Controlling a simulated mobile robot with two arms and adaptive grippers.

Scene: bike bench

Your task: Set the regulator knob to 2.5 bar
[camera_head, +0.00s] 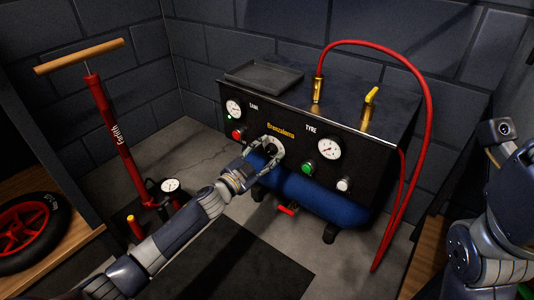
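The dark compressor unit (385,150) stands against the back wall with its front panel facing me. A TANK gauge (234,107) is at the panel's left and a TYRE gauge (328,148) is right of centre; their readings are too small to tell. My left gripper (268,149) is at the middle of the panel, below the yellow lettering, at a round control that its fingers largely cover. I take this to be the regulator knob, but its setting is hidden. Whether the fingers are closed on it is unclear. My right arm shows at the right edge; its gripper is not clearly visible.
A red button (238,133), a green button (309,167) and a pale knob (344,184) are on the panel. A red hose (431,120) arches over the unit's right side. A blue tank (325,199) lies below. A red floor pump (119,145) and a wheel (45,231) stand left.

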